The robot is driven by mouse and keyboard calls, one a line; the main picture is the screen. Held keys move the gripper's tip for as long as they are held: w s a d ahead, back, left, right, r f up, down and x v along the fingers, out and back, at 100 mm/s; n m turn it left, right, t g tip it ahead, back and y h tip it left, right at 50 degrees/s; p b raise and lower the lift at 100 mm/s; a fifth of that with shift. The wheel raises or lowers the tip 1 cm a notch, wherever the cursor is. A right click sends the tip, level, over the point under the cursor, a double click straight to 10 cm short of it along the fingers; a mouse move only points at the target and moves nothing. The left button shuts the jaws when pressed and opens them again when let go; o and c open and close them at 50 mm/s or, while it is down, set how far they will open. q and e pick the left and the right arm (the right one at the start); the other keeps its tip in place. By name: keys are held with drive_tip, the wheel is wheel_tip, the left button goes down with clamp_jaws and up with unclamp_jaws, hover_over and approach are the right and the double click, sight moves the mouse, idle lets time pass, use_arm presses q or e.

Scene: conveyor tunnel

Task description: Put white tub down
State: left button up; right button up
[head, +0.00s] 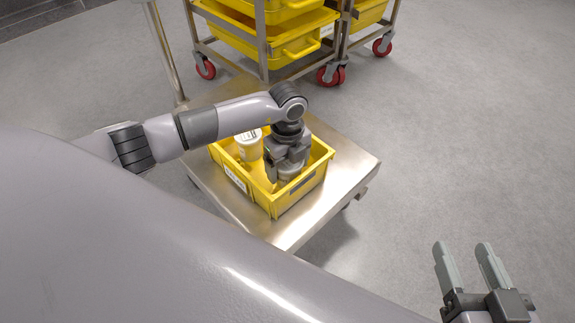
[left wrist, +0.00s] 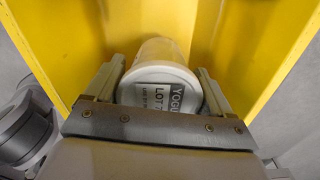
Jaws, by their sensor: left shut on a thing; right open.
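A white tub (left wrist: 160,86) with a printed "YOGU… LOT" label on its lid sits between the fingers of my left gripper (left wrist: 160,75) in the left wrist view. The gripper is shut on it. In the head view my left gripper (head: 284,176) points down inside a yellow crate (head: 240,182), and hides most of the held tub. I cannot tell whether the held tub touches the crate floor. Another white tub (head: 249,147) stands in the crate, left of the gripper. My right gripper (head: 464,250) is open and empty at lower right, away from the crate.
The crate stands on a steel platform trolley (head: 345,165) with bare surface around it. A steel rack (head: 262,45) with yellow crates (head: 300,48) and red-wheeled castors stands behind. The grey floor (head: 470,130) at right is clear.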

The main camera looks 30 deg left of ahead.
use_arm(q)
drive_tip(key=shift+f, duration=0.45)
drive_tip(key=shift+f, duration=0.1)
drive_tip(key=o, duration=1.2)
